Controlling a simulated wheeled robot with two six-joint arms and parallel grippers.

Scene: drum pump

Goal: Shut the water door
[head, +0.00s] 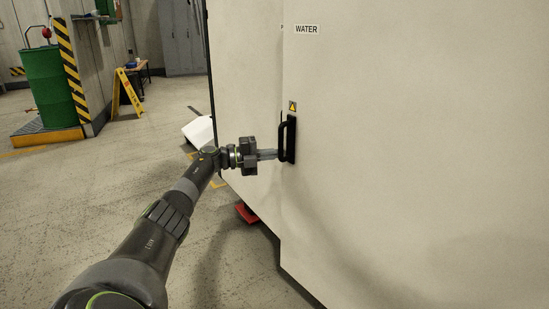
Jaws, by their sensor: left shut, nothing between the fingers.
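The water door (400,150) is a large pale panel filling the right of the head view. It carries a "WATER" label (306,29) near its top left. A black handle (288,139) is mounted by its left edge, below a small yellow warning sticker (293,106). My left gripper (272,154) is shut, with its fingertips at the left side of the handle. I cannot tell whether they touch it. A vertical seam runs left of the handle; I cannot tell whether the door stands slightly proud there. My right gripper is not in view.
A pale cabinet panel (245,75) stands left of the door. A red object (246,213) lies on the floor by its base. A green drum (47,87), a yellow floor sign (128,93) and grey lockers (181,38) stand further back. The floor (120,190) at left is mostly clear.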

